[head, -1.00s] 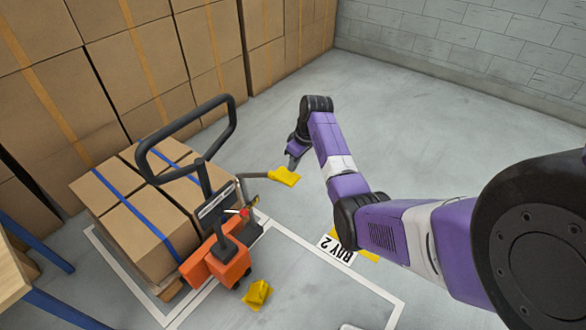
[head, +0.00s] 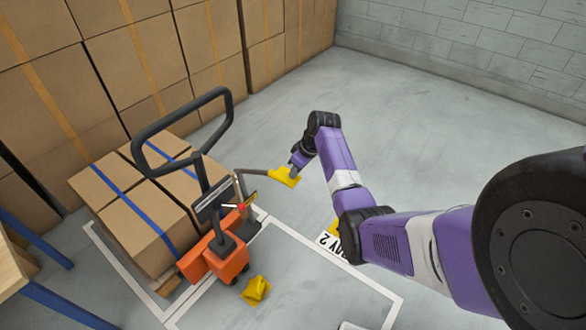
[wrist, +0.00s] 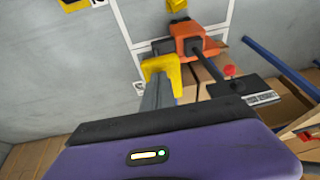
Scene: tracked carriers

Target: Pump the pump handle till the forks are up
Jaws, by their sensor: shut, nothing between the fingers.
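The orange pallet jack (head: 226,260) stands at the left with a tall black loop handle (head: 222,96). A dark side lever with a yellow pad (head: 282,178), which looks like the pump handle, reaches out to its right. My gripper (head: 293,167) is shut and empty, pointing down at the pad's upper edge. In the wrist view the gripper (wrist: 157,98) overlaps the yellow pad (wrist: 160,66) and seems to touch it. The forks are hidden under strapped boxes (head: 140,212) on a pallet (head: 166,284); their height cannot be told.
A small red-tipped lever (head: 241,206) sits on the jack. Another yellow piece (head: 257,290) shows low in front of it. Stacked cartons (head: 110,60) line the back left. A blue-legged table (head: 14,272) edges in at left. Open floor (head: 420,130) lies to the right.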

